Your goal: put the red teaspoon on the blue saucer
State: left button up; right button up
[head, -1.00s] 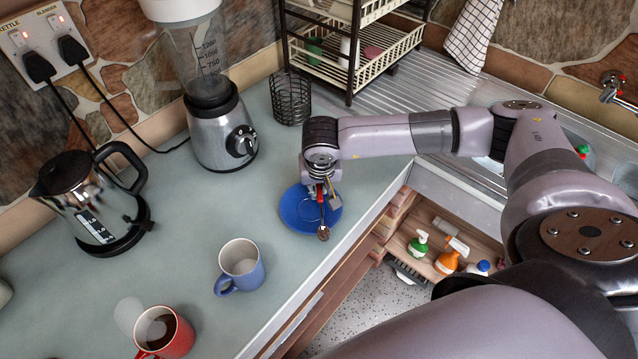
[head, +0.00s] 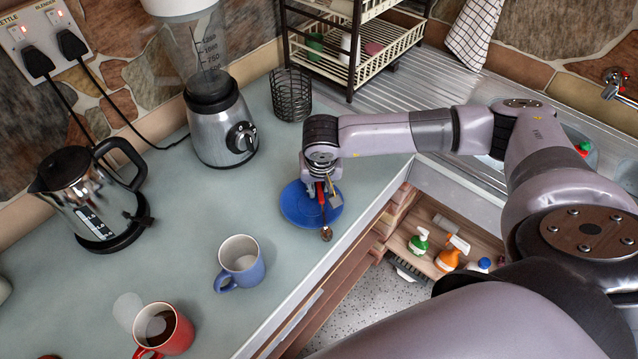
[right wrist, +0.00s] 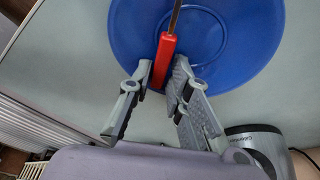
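The red teaspoon (head: 321,194) has a red handle and a metal bowl end that shows past the front rim of the blue saucer (head: 293,208). My right gripper (right wrist: 163,74) is over the saucer, with one finger on each side of the red handle (right wrist: 164,58). It appears shut on the handle's end. The spoon's metal part runs out of the top of the right wrist view, across the blue saucer (right wrist: 225,50). Whether the spoon touches the saucer is hard to tell. My left gripper is not in view.
A blue mug (head: 241,262) and a red mug (head: 165,333) stand on the counter nearer the front. A kettle (head: 85,200), blender (head: 218,125) and wire holder (head: 291,95) stand further back. The counter's edge runs just right of the saucer.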

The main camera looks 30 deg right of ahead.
aim_at(320, 198)
jog(key=shift+r+p, duration=0.3)
jog(key=b+v, duration=0.4)
jog(key=v, duration=0.8)
jog(key=shift+a+f, duration=0.1)
